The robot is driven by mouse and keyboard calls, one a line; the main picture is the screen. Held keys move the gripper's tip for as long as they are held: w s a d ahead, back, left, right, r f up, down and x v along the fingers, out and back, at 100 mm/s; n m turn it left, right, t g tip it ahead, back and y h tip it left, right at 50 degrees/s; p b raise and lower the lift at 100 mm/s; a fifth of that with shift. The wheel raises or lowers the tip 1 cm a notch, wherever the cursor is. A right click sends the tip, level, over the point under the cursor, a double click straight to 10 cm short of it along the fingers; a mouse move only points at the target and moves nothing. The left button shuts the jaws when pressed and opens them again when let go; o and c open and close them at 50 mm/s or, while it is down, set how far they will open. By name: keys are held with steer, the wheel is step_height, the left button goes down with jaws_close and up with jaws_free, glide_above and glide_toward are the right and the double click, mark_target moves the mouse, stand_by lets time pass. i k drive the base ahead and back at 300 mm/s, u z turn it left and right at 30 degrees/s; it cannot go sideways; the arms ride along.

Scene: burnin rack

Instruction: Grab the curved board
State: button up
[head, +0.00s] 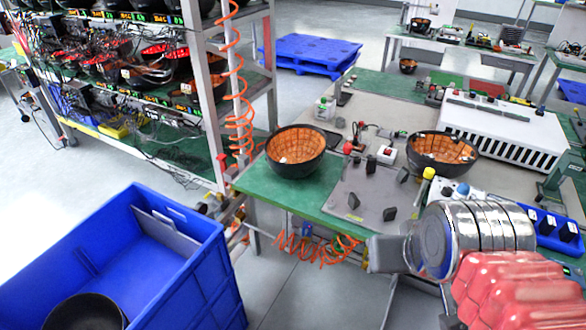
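A curved board, a bowl shape with a black outside and an orange inside (295,150), sits on the left part of the green worktable. A second curved board (442,155) of the same kind sits further right, behind a grey fixture plate. My arm reaches in from the lower right, and my gripper (383,254) is a grey shape at its end. It is in front of and below the table's near edge, apart from both boards. Its fingers are seen edge-on, so their opening is unclear. I see nothing held in it.
A blue crate (203,268) at the lower left holds a dark bowl shape (85,313). A rack (208,85) with more boards stands at the left. The grey fixture plate (367,196) with black knobs lies between the boards. An orange coiled hose (315,250) hangs under the table edge.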

mark_target(294, 145)
steer(key=z, duration=0.05)
steer(key=k, duration=0.9)
steer(key=u, duration=0.45)
steer(key=i, duration=2)
steer(key=z, duration=0.55)
